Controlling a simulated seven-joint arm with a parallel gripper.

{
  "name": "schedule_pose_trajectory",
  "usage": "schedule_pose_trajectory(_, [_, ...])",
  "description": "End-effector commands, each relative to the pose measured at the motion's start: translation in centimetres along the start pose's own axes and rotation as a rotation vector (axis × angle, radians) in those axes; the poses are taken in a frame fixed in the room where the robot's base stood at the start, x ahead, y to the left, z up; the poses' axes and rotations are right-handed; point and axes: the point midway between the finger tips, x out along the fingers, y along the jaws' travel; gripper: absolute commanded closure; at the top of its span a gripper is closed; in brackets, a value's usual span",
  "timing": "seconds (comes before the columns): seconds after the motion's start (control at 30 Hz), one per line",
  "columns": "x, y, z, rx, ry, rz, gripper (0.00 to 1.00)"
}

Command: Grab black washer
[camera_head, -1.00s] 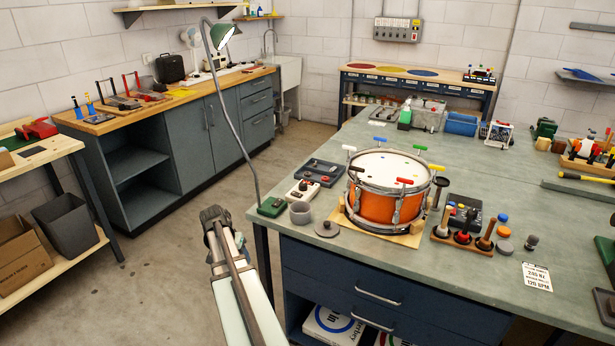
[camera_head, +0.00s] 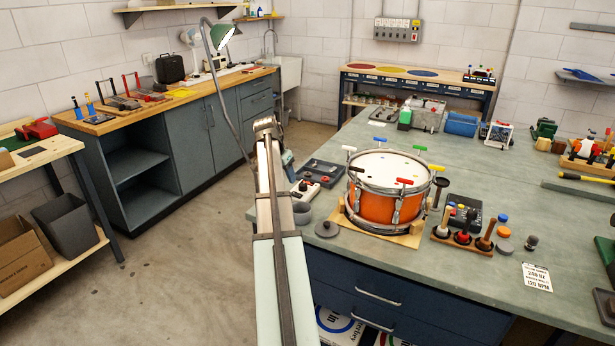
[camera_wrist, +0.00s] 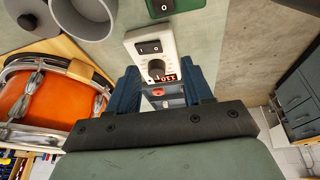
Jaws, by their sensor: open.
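I cannot make out a black washer for certain. A dark round disc with a small knob (camera_head: 327,229) lies on the bench front, left of the drum; part of a dark disc also shows at the top left of the wrist view (camera_wrist: 27,14). A dark tray (camera_head: 325,171) with small parts lies behind it, too small to tell apart. My gripper (camera_head: 289,168) is at the bench's left edge, partly hidden by my arm. In the wrist view its blue fingers (camera_wrist: 163,80) are open, with a white box with dial and red display (camera_wrist: 152,48) in view between them.
A grey cup (camera_head: 301,212) stands near the bench's front left corner. The orange drum (camera_head: 372,205) on its wooden base is to its right. A mallet stand (camera_head: 462,240) is farther right.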

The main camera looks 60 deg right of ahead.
Motion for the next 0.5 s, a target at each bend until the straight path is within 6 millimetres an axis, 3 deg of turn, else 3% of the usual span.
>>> schedule_pose_trajectory(0.03, [0.2,-1.1,-2.7,-0.002,-0.018,-0.002,0.50])
schedule_pose_trajectory(0.3, [1.5,-3.2,-13.4,-0.033,-0.137,-0.039,0.50])
schedule_pose_trajectory(0.5, [2.0,-3.6,-18.3,-0.053,-0.193,-0.064,0.50])
